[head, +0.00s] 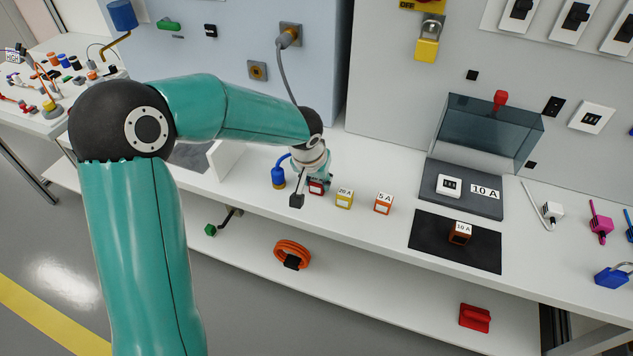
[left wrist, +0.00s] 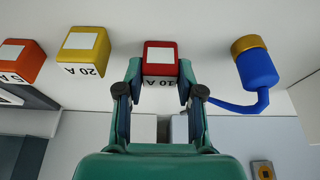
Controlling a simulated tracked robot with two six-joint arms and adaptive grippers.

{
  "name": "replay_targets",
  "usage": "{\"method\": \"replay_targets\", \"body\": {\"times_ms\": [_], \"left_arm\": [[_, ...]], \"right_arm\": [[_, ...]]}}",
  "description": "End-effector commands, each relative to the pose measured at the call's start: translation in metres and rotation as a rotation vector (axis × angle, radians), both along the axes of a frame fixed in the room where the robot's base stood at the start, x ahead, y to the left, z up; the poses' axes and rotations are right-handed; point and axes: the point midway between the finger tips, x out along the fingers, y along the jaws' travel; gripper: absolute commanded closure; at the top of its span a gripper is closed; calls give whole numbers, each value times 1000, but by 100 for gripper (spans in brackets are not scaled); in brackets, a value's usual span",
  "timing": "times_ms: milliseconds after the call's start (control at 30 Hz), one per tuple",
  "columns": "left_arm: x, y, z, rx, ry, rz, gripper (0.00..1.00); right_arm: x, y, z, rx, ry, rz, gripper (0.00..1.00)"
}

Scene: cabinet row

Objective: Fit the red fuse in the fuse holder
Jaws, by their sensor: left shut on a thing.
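The red fuse (head: 316,187) stands on the white worktop, left of the other fuses. My left gripper (head: 313,177) reaches down and is shut on it. In the left wrist view the red fuse (left wrist: 160,58), with a label that seems to read 10 A, sits between the two fingers of my left gripper (left wrist: 160,75). The fuse holder (head: 449,186) is a white socket on a dark grey base beside a 10 A label, farther right. Its clear cover (head: 490,128) with a red knob stands raised. My right gripper is not in view.
A yellow 20 A fuse (head: 344,198) and an orange 5 A fuse (head: 384,203) stand to the right. A brown fuse (head: 460,234) stands on a black mat (head: 430,239). A blue plug (head: 278,177) with a cord stands close left of the red fuse.

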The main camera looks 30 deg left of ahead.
Motion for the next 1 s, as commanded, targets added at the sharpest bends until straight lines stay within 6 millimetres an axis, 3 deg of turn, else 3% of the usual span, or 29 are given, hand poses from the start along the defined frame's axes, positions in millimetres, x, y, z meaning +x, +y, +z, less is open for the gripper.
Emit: {"method": "replay_targets", "body": {"times_ms": [133, 333, 467, 733, 1000], "left_arm": [[0, 0, 0, 0, 0, 0, 99], [0, 0, 4, 0, -1, 0, 100], [0, 0, 21, 0, -2, 1, 100], [0, 0, 73, -1, -2, 2, 100], [0, 1, 80, 0, 0, 1, 100]], "right_arm": [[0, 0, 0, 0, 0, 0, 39], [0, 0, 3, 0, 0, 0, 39], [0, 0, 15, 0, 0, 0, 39], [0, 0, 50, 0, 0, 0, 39], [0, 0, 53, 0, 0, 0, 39]]}}
